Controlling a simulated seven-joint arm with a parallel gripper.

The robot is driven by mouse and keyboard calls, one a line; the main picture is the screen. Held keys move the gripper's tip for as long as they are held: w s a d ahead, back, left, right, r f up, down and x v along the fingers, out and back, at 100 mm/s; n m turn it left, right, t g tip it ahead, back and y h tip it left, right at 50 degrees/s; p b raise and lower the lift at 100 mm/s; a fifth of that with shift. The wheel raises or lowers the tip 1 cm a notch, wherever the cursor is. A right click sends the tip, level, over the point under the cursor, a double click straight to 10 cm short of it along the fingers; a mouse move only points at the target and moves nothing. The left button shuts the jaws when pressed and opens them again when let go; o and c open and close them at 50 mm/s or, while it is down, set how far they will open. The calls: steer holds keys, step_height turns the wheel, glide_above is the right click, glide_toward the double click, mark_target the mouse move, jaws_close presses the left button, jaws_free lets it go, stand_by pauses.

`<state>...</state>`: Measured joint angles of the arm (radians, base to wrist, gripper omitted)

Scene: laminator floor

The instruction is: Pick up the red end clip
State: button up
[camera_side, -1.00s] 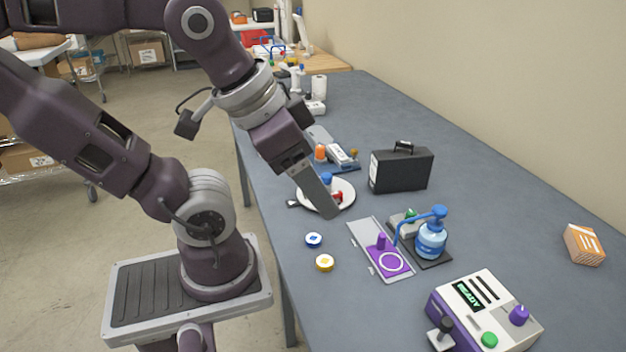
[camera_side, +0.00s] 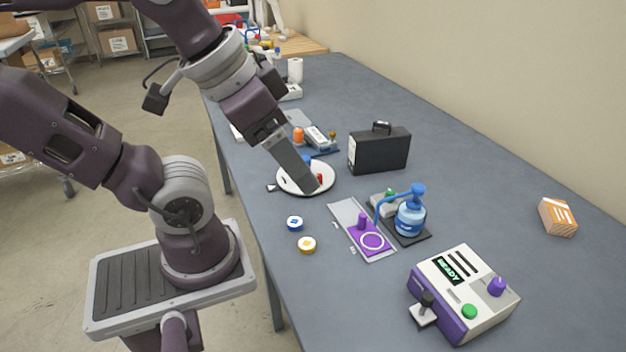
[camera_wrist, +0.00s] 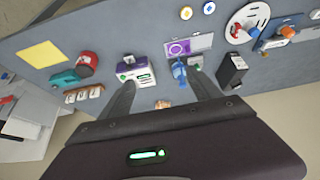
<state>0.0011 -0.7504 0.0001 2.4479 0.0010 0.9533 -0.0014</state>
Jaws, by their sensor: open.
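A small red piece (camera_side: 320,178), which looks like the red end clip, is on the white round plate (camera_side: 289,184) on the bench. It is partly hidden behind my gripper in the side view. My gripper (camera_side: 311,189) appears in front of the plate in that view, pointing down and right. In the wrist view the two fingers of my gripper (camera_wrist: 163,82) are spread apart with nothing between them. The white plate (camera_wrist: 236,37) shows at the upper right there, away from the fingers. I cannot tell the height of my gripper above the bench.
A black case (camera_side: 380,151) stands behind the plate. A grey tray with purple parts (camera_side: 345,213), a blue pump bottle (camera_side: 411,219) and a white and purple machine (camera_side: 462,292) are nearer. Blue (camera_side: 295,223) and yellow (camera_side: 307,245) discs lie near the bench edge. The right side is mostly clear.

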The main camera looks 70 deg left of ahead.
steer(key=w+d+r+n+t+h, duration=0.1)
steer(key=w+d+r+t+h, duration=0.15)
steer(key=w+r, duration=0.55)
steer(key=w+d+r+n+t+h, duration=0.1)
steer(key=w+d+r+n+t, duration=0.3)
steer(key=w, duration=0.6)
steer(key=w+a+n+y, duration=0.7)
steer(key=w+a, duration=0.4)
steer(key=a, duration=0.4)
steer(key=s+a+f+n+g+y, duration=0.2)
steer(key=a+f+g+y, duration=0.15)
steer(key=a+y, duration=0.35)
steer(key=s+a+f+n+g+y, duration=0.35)
steer(key=s+a+f+g, duration=0.45)
steer(key=s, duration=0.3)
steer(key=shift+n+g+h, duration=0.25)
steer(key=shift+g+h, duration=0.05)
steer(key=f, duration=2.6)
steer(key=shift+w+d+f, duration=0.2)
steer(key=shift+d+f, duration=0.05)
steer(key=shift+f, duration=0.15)
steer(key=x, duration=0.6)
steer(key=shift+s+a+f, duration=0.1)
steer(key=shift+a+f, duration=0.05)
steer(key=shift+a, duration=0.35)
steer(key=c, duration=1.4)
